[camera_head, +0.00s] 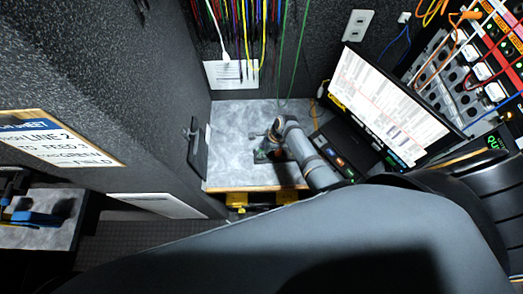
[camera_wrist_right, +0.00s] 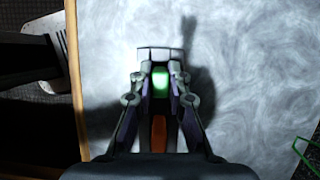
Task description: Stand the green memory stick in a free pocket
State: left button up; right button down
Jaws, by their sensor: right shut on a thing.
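My right gripper (camera_head: 270,140) is over the grey marbled worktop in the head view, small and partly hidden by its own arm. In the right wrist view my right gripper (camera_wrist_right: 160,75) is shut on the green memory stick (camera_wrist_right: 160,82), whose lit green face shows between the fingers. An orange-red part (camera_wrist_right: 158,132) shows further down between the finger links; I cannot tell what it belongs to. I cannot make out any pockets clearly in either view. My left gripper is not in view.
The worktop (camera_head: 240,118) has a wooden front edge (camera_head: 225,189). An open laptop (camera_head: 385,108) stands right of the gripper. A dark upright panel (camera_head: 197,150) stands at the left edge. Cables (camera_head: 243,30) hang behind. The worktop's left part is clear.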

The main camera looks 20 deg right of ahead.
jog(key=shift+f, duration=0.15)
jog(key=c, duration=1.2)
grip_release()
jog(key=v, duration=1.2)
